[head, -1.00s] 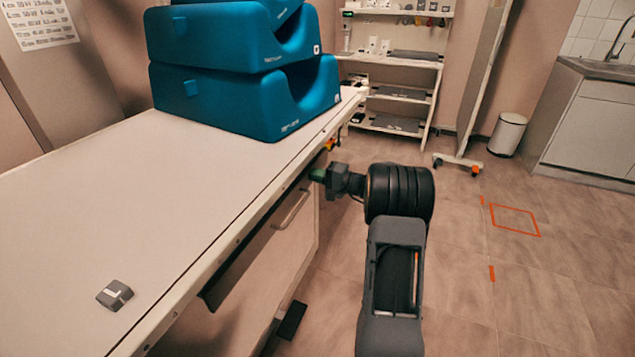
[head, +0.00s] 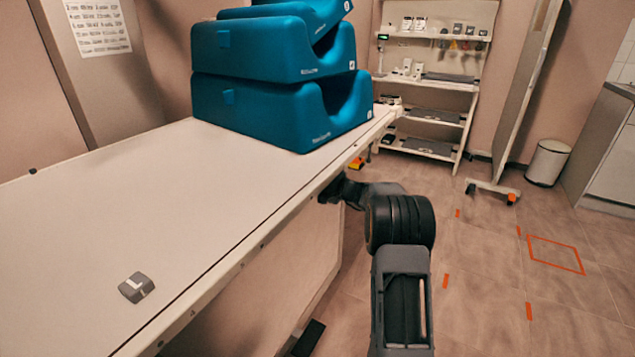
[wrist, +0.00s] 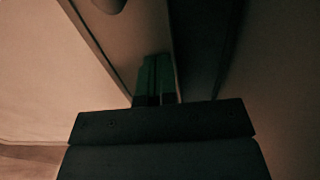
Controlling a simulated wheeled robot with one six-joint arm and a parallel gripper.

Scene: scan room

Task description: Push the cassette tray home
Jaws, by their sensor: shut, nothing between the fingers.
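In the head view my gripper (head: 328,190) reaches in under the edge of the white table (head: 100,210), and its fingertips are hidden there. In the wrist view my gripper (wrist: 154,72) shows its green fingers shut together and empty. They point at or lie against a narrow brownish panel (wrist: 130,35) beside a dark strip. This may be the front of the cassette tray, but it is too dark to be sure, and I cannot tell whether they touch. In the head view the tray cannot be made out under the table edge.
Blue foam blocks (head: 275,105) are stacked at the table's far end. A small grey marker block (head: 136,287) lies on the near tabletop. A shelf rack (head: 435,85), a screen and a white bin (head: 547,162) stand behind. The floor to the right is open.

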